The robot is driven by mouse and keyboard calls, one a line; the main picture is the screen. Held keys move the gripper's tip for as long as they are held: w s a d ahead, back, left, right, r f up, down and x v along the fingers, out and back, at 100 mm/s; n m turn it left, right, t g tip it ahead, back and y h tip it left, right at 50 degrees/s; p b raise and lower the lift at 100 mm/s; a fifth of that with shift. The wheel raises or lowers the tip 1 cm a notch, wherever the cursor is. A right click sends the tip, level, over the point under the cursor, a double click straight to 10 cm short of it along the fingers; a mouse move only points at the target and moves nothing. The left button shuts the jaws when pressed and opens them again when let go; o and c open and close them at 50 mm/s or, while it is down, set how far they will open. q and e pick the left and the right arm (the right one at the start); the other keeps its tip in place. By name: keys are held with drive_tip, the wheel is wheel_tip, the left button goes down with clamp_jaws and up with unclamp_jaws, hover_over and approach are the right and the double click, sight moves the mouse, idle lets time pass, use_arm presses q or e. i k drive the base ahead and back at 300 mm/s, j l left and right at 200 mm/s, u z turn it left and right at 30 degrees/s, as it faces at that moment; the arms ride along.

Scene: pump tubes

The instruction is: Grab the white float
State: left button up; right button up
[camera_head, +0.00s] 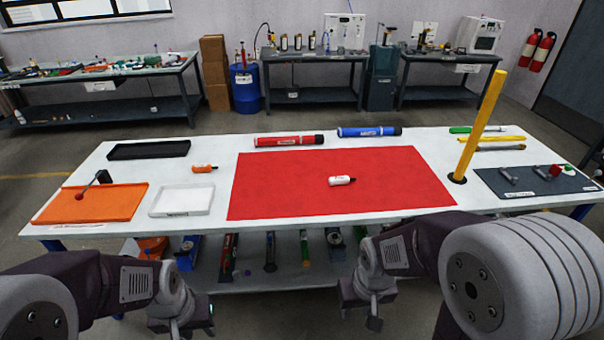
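My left gripper (196,328) is low in front of the table at the bottom left, away from the float. My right gripper (362,308) is also in front of the table, below and nearer than the float. Neither gripper touches the float. The fingers are small and dark, and I cannot tell how far apart they are.
An orange float (204,169) lies left of the mat. Red (289,141) and blue (369,132) tubes lie behind it. A tall yellow tube (480,125) stands tilted at right. A white tray (182,201), orange tray (92,205) and black tray (149,150) sit left. The mat around the white float is clear.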

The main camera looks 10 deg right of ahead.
sight(340, 180)
drive_tip(key=i+l+u, duration=0.15)
drive_tip(key=i, duration=0.35)
drive_tip(key=i+l+u, duration=0.15)
drive_tip(key=i+l, duration=0.15)
drive_tip(key=i, duration=0.15)
drive_tip(key=i+l+u, duration=0.15)
drive_tip(key=i, duration=0.3)
drive_tip(key=l, duration=0.1)
